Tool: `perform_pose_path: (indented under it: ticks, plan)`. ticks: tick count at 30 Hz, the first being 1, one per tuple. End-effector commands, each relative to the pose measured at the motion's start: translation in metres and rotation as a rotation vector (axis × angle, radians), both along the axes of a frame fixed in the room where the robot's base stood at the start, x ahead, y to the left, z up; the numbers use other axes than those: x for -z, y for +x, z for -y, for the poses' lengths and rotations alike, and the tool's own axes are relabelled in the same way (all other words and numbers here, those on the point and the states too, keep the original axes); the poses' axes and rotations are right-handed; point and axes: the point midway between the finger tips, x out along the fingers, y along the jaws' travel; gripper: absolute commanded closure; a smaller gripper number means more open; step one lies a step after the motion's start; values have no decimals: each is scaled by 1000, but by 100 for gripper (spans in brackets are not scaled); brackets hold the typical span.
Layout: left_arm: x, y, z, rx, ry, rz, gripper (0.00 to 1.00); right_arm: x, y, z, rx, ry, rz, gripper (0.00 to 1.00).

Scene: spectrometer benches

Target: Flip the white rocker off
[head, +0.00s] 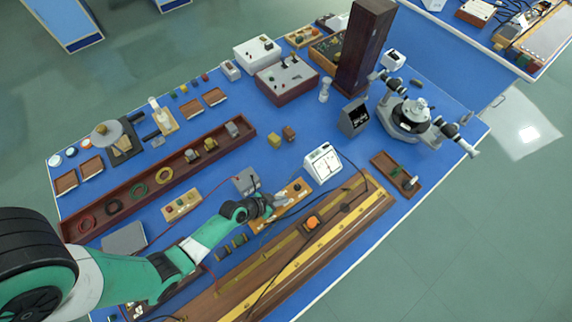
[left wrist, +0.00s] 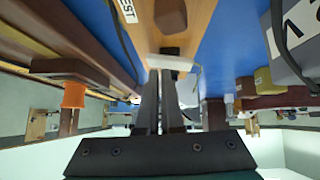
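A light wooden board (head: 262,222) lies on the blue bench in the head view, and it fills the top middle of the left wrist view (left wrist: 196,22). A white piece that looks like the rocker (left wrist: 171,62) sits on the board, with a dark part beside it. My left gripper (head: 284,198) is over the board in the head view. In the left wrist view its two dark fingers (left wrist: 160,75) lie close together, with nothing seen between them. Their tips are at or just short of the white piece; contact is unclear. My right gripper is not in view.
A white meter (head: 322,163) stands just right of the board. A grey box (head: 246,181) is behind the gripper. A long wooden rail with an orange knob (head: 312,222) runs in front. Dark cables cross nearby. Open blue bench (head: 225,165) lies farther back.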

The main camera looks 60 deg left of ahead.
Motion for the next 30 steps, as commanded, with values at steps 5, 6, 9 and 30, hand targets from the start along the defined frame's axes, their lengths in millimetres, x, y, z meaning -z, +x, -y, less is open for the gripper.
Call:
perform_pose_path:
  ticks: [5,6,9,30]
  plan:
    - [2,-1,2,4,-5,-6,100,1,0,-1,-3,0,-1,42]
    - [3,-1,1,4,-5,-6,100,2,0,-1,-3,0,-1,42]
    - [3,-1,-1,3,-5,-7,100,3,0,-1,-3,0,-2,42]
    - [-10,-1,-14,6,-5,-4,100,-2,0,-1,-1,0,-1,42]
